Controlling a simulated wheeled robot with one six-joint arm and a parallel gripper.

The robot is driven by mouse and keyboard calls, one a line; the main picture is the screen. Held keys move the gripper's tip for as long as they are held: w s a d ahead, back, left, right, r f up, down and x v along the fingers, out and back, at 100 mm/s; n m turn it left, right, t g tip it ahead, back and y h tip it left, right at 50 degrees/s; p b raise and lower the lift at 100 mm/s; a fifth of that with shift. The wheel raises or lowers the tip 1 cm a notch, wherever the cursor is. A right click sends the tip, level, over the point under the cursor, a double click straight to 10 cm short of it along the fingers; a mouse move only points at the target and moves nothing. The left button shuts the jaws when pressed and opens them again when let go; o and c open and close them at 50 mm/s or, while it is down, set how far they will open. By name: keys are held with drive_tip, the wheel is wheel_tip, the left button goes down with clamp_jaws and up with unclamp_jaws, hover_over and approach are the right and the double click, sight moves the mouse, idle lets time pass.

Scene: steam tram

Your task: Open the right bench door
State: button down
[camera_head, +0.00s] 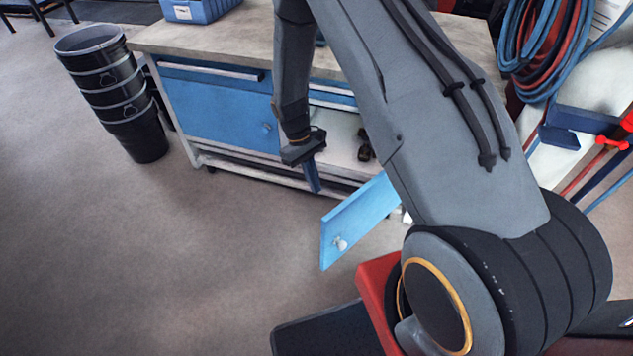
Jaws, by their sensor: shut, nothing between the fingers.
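The right bench door (352,222) is a blue panel swung out from the workbench (250,172), standing well open toward me. Its pale round knob (340,243) faces the lower left. My arm hides part of the door's hinge side. My gripper (313,186) points down in front of the open compartment, to the upper left of the door. It is shut and empty, and looks apart from the door. The left bench door (215,115) is closed, with its blue knob (266,127) at its right edge.
Dark small items (365,146) sit inside the open compartment. Stacked black buckets (112,90) stand left of the bench. A blue bin (197,10) is on the bench top. Coiled hoses (540,45) hang at right. The floor at left is clear.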

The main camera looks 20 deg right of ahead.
drive_tip(key=s+d+f+p, duration=0.2)
drive_tip(key=s+f+p, duration=0.2)
drive_tip(key=s+f, duration=0.2)
drive_tip(key=shift+d+f, duration=0.15)
drive_tip(key=shift+d, duration=0.2)
